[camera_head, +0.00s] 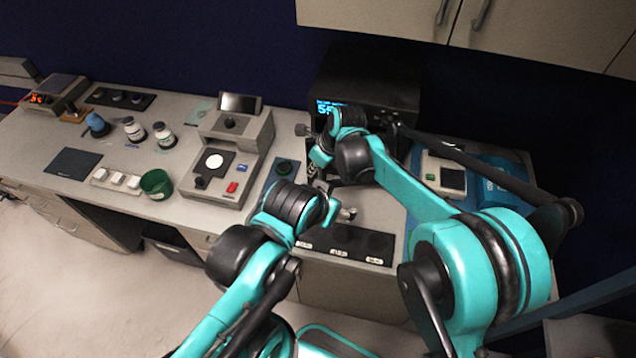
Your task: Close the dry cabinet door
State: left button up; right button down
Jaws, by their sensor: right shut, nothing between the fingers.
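The dry cabinet (385,92) is a black box with a lit blue display, against the back wall. My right arm crosses its front and hides much of it. A long dark bar (470,165) runs from near its right front corner towards the right; I cannot tell whether it is the door's edge or part of my arm. My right gripper (319,180) is shut and empty, low in front of the cabinet's left side. My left gripper (328,208) is close by, nearer the counter's front; its fingers are too unclear to tell their state.
A grey instrument (232,155) stands left of my grippers. A black tray (345,243) lies at the counter's front edge. A blue device (490,185) stands at the right, partly behind my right arm.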

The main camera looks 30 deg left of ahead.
jog(key=w+a, duration=0.5)
jog(key=shift+w+f, duration=0.2)
jog(key=shift+w, duration=0.15)
jog(key=shift+w+a+r, duration=0.15)
jog(key=shift+w, duration=0.45)
pick_arm(q)
jog(key=shift+w+a+f, duration=0.1)
jog(key=shift+a+f, duration=0.05)
jog(key=shift+a, duration=0.1)
pick_arm(e)
jog(key=shift+w+a, duration=0.3)
jog(key=shift+w, duration=0.1)
